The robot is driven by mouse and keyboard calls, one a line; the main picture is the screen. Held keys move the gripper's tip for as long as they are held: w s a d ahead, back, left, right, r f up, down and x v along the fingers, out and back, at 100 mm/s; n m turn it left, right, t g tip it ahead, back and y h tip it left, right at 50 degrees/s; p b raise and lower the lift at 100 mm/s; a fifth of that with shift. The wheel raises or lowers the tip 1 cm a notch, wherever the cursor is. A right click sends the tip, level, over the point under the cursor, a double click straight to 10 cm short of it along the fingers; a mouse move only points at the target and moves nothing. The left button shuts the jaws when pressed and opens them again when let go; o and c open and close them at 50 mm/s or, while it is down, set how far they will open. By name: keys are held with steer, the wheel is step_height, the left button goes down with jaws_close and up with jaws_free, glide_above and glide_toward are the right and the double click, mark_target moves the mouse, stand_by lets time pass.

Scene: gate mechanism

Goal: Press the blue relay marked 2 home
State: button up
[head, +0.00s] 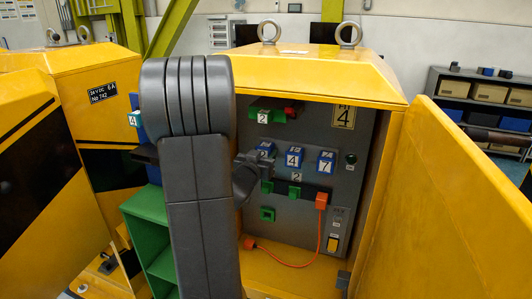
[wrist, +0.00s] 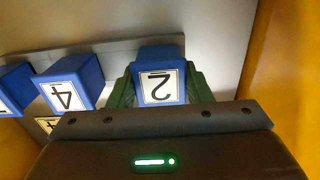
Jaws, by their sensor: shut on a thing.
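The blue relay marked 2 (head: 265,148) is at the left end of a row on the grey panel inside the open yellow cabinet. My gripper (head: 258,164) reaches it from the front left, and my arm hides part of the panel. In the wrist view, the relay (wrist: 158,57) shows its label upside down, with a green finger of my gripper (wrist: 160,88) on each side. The fingers are shut on it. Its back end is hidden, so I cannot tell how deep it sits.
Blue relays marked 4 (head: 294,158) and 7 (head: 326,161) stand close to the right. A green shelf (head: 146,205) stands left.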

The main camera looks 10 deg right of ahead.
steer(key=o, duration=1.1)
steer(key=b+v, duration=0.2)
steer(key=v, duration=1.1)
steer(key=shift+s+a, duration=0.25)
steer(key=shift+s, duration=0.1)
